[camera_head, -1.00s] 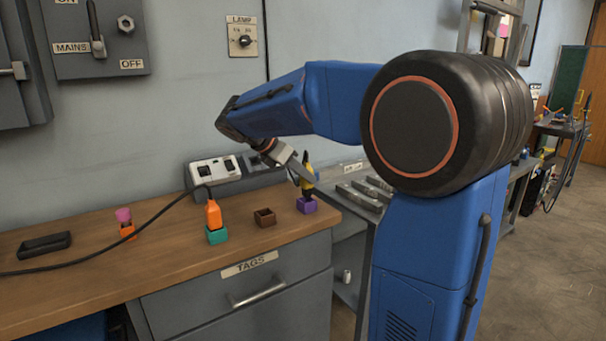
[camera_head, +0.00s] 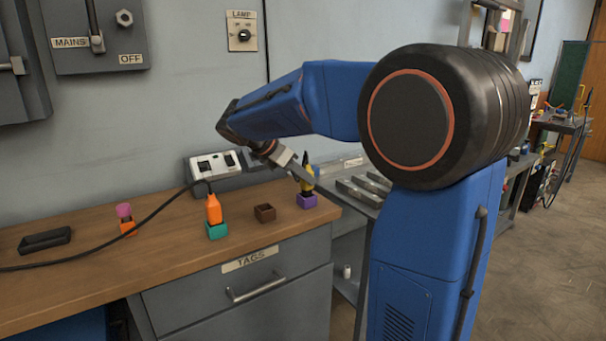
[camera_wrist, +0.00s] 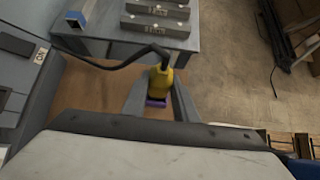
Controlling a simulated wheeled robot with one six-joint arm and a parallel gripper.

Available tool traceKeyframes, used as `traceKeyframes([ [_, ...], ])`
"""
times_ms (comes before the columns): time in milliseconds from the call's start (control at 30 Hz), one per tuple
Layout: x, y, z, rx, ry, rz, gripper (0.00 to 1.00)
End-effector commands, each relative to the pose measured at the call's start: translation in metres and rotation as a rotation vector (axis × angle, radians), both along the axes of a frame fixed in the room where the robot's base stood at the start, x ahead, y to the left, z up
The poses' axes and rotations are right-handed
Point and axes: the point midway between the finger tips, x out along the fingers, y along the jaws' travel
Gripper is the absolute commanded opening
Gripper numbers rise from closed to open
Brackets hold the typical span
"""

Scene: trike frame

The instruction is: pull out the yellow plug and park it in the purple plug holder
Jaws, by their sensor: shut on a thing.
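The yellow plug (camera_head: 307,184) stands upright at the purple plug holder (camera_head: 307,201), near the right end of the wooden bench. In the wrist view the yellow plug (camera_wrist: 160,81) sits between my two fingers, with its black cable running off to the left. The purple holder (camera_wrist: 156,102) shows just below it. My gripper (camera_head: 306,178) is shut on the yellow plug. The plug's lower end meets the holder; how deep it sits is hidden.
An empty brown holder (camera_head: 265,213) is left of the purple one. An orange plug (camera_head: 214,209) stands in a teal holder (camera_head: 217,231). A socket strip (camera_head: 214,165) stands behind. The bench's right edge is close.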

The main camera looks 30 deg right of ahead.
Motion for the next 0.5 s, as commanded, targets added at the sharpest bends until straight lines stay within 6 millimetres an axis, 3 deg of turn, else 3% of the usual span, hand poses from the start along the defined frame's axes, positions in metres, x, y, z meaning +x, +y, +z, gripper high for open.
traceKeyframes([
  [500, 0.0004, 0.0, -0.0103, 0.0, -0.001, 0.0, 0.04],
])
